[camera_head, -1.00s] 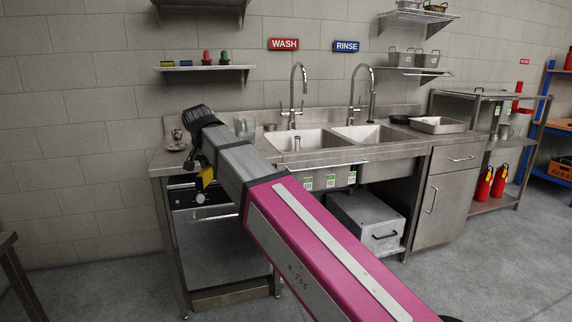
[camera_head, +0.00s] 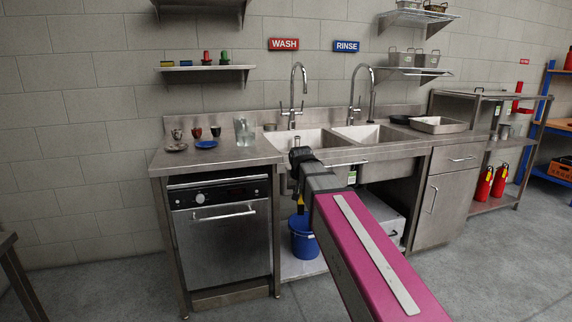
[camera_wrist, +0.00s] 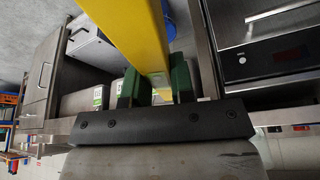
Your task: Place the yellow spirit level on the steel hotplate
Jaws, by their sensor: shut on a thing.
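The yellow spirit level (camera_wrist: 139,35) shows in the wrist view as a long yellow bar running up out of the picture. My gripper (camera_wrist: 155,84) has its green fingers closed on either side of it and holds it in front of the sink unit. In the head view my arm hides most of the gripper and the level. I cannot pick out a steel hotplate for certain in either view.
A blue bucket (camera_head: 303,238) sits under the double sink (camera_head: 302,140). Open floor lies in front.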

